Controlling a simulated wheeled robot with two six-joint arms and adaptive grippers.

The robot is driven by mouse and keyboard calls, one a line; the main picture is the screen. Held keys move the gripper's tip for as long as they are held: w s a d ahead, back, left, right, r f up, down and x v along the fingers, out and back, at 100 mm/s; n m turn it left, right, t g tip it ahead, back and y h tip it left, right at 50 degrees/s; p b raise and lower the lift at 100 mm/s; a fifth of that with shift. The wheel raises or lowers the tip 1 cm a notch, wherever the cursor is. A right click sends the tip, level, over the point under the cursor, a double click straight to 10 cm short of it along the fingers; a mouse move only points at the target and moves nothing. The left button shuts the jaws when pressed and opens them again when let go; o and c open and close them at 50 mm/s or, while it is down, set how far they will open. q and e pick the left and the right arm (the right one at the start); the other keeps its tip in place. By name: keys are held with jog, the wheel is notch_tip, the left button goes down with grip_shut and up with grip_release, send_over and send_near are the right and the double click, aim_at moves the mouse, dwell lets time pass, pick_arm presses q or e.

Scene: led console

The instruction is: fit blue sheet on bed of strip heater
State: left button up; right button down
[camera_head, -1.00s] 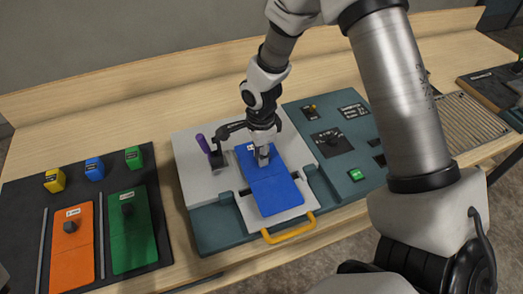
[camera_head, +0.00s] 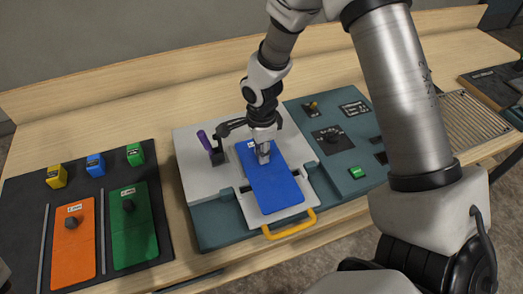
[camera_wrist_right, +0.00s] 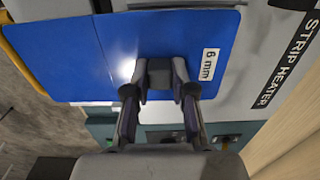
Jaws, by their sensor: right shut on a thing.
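The blue sheet (camera_head: 275,192), labelled 6 mm, lies over the pale bed of the strip heater (camera_head: 204,181). It looks flat and lined up with the bed, but the head view does not show whether it touches the bed everywhere.
A purple-handled clamp (camera_head: 206,141) stands left of the sheet, and a yellow handle (camera_head: 290,226) is at the front. On the dark mat (camera_head: 28,215) lie an orange sheet (camera_head: 73,255) and a green sheet (camera_head: 133,235), with yellow, blue and green blocks behind.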

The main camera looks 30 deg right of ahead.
jog(key=shift+w+d, duration=0.1)
jog(key=shift+d, duration=0.1)
jog(key=shift+f+b, duration=1.1)
jog(key=shift+f, duration=0.05)
dwell(1.1)
jog(key=c, duration=0.9)
grip_release()
jog(key=shift+r, duration=0.1)
notch_tip(320, 180, up, 12)
jog(key=shift+a+f, duration=0.1)
